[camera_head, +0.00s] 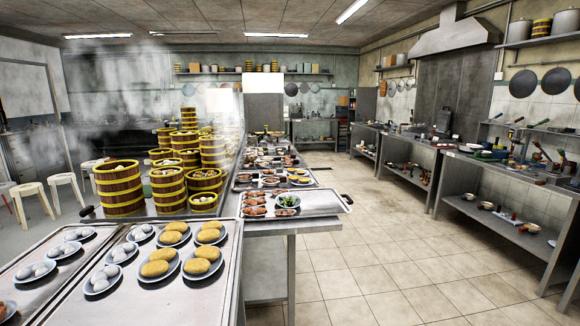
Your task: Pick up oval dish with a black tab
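No oval dish with a black tab can be made out for certain from here. On the near tray (184,303) are several small plates with white eggs or buns and yellow cakes. A small dish with greens (288,201) sits on a metal tray (320,203) on the middle counter, beside reddish-brown food. More dishes (270,163) stand on trays farther back, too small to show a tab. Neither of my grippers is in view.
Tall bamboo steamers (119,189) stand in steam on the left counter, with stools (66,186) behind. Metal side counters (508,222) with utensils and dishes line the right wall. The tiled floor (385,260) between the counters is clear.

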